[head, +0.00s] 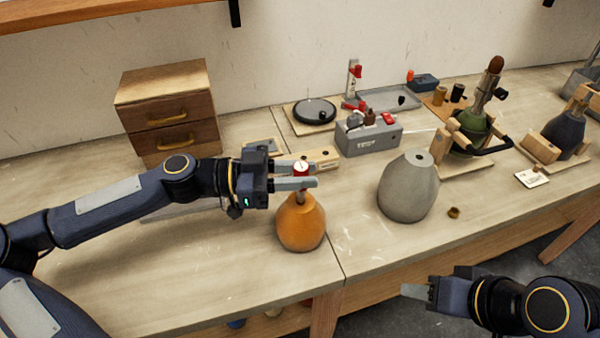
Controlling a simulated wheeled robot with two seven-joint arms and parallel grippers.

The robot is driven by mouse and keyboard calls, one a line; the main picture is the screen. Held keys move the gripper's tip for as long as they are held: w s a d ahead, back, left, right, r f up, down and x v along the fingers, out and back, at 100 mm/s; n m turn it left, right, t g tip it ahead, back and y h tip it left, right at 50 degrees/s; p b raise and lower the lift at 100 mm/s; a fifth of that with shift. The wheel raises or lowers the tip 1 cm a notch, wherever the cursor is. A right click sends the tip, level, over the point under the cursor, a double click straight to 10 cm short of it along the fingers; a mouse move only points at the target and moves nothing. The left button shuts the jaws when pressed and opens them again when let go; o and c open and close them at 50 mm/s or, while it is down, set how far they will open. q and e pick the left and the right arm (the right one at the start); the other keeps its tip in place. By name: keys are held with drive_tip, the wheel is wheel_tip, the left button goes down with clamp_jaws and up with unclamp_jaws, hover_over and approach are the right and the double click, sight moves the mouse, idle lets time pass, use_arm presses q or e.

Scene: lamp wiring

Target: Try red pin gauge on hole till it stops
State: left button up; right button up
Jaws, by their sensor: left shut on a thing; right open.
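My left gripper (297,184) is shut on the red pin gauge (301,169), which stands upright between its fingers. The gauge is right above the neck of an orange vase-shaped lamp body (300,222). My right gripper (416,291) is empty and open, low in front of the table's front edge.
A grey tool block (368,138) with red-handled items sits behind. A wooden drawer box (168,108) stands at the back left. A green lamp body (470,132) and a dark one (562,135) rest in wooden cradles at right. A small brown ring (454,212) lies near the front edge.

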use_arm(q)
drive_tip(key=shift+f+b, duration=0.5)
idle(0.9)
idle(0.8)
drive_tip(key=shift+r+p, duration=1.9)
drive_tip(key=shift+r, duration=1.65)
drive_tip(key=shift+f, duration=0.1)
